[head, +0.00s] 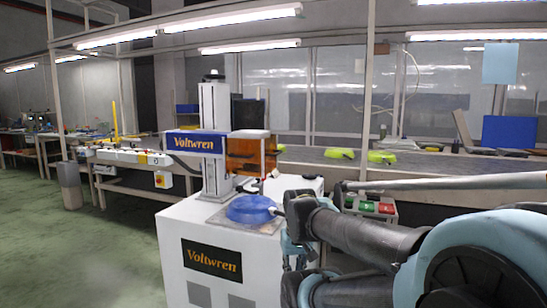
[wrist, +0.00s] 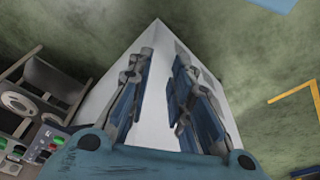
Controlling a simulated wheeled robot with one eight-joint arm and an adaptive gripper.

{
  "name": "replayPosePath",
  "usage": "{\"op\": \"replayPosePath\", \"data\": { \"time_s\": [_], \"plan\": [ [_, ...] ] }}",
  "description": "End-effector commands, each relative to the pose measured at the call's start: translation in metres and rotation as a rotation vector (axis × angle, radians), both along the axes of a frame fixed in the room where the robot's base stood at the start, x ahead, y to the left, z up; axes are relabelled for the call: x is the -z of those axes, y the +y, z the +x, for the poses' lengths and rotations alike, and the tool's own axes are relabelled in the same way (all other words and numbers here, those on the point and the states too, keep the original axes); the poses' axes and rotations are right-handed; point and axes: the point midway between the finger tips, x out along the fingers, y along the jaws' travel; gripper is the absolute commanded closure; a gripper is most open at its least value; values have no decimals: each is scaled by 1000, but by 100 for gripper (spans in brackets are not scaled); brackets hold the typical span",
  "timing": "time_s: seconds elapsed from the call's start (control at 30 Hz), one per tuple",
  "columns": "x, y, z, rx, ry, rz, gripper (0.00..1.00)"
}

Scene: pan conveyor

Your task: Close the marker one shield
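The marker (head: 214,140) is a machine with a white column and a blue Voltwren label, standing on a white cabinet (head: 175,232). Its orange see-through shield (head: 242,158) is at the marking head, above and apart from a blue pan (head: 252,208) on the cabinet top. My gripper (wrist: 164,58) is open and empty in the wrist view, its two blue-padded fingers apart over a white surface. In the head view it is at the cabinet's right side, lower than the shield and partly hidden by my arm. The shield is not seen in the wrist view.
A button box (head: 368,206) with green and red buttons is right of the cabinet. Work tables stand at the far left. The green floor at the left is clear.

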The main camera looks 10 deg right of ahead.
Motion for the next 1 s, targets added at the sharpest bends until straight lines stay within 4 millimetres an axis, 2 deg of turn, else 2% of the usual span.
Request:
{"op": "replayPosePath", "data": {
  "time_s": [0.03,0.1,0.17,0.27,0.6,1.0],
  "plan": [
    [-6,0,-6,2,-9,1,98],
    [-16,0,-3,9,-10,4,100],
    [-31,0,6,21,-7,9,100],
    [-65,0,27,53,1,23,100],
    [-200,-5,113,180,34,78,100],
    [-336,-18,216,325,75,143,100]
  ]
}}
